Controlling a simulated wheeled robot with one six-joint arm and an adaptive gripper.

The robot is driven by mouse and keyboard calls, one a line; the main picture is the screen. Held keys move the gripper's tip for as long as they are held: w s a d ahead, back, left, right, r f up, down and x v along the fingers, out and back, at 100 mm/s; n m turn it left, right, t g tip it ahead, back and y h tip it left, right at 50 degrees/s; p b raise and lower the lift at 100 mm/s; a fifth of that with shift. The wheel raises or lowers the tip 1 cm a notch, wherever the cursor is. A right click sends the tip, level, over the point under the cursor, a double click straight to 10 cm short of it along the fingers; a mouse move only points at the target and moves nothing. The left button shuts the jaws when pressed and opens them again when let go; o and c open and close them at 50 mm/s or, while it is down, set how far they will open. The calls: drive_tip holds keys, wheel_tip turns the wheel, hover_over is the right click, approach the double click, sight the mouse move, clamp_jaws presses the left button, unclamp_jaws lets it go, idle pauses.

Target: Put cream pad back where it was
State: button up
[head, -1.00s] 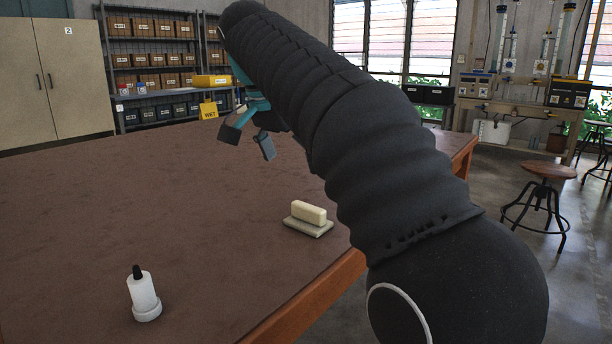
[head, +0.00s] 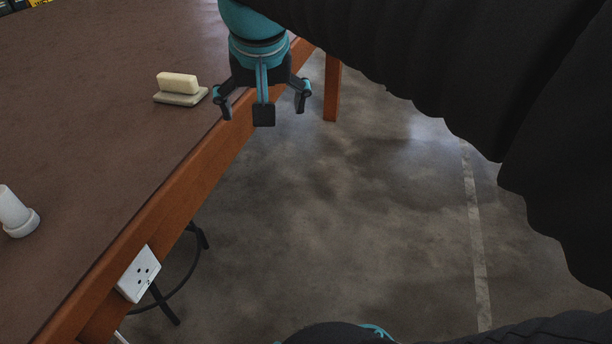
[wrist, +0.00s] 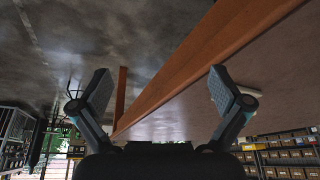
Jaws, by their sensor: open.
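The cream pad (head: 177,83), a small pale block, lies on a flat grey-beige slab (head: 181,99) on the brown table, close to its right edge in the head view. My gripper (head: 263,105) is to the right of it, apart from it, pointing down beside the table's edge. Its fingers are spread with nothing between them.
A white bottle (head: 15,213) stands on the table (head: 95,120) at the left. The table's wooden edge (head: 190,185) carries a white socket plate (head: 139,274). A table leg (head: 332,88) stands behind my gripper. The concrete floor (head: 340,210) right of the table is open.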

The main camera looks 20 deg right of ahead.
drive_tip(key=s+d+f+n+t, duration=0.1)
drive_tip(key=s+d+f, duration=0.3)
drive_tip(key=s+f, duration=0.7)
wheel_tip(320, 180, down, 4)
drive_tip(key=shift+s+d+r+n+y, duration=0.2)
drive_tip(key=shift+n+y, duration=0.2)
drive_tip(key=shift+n, duration=0.2)
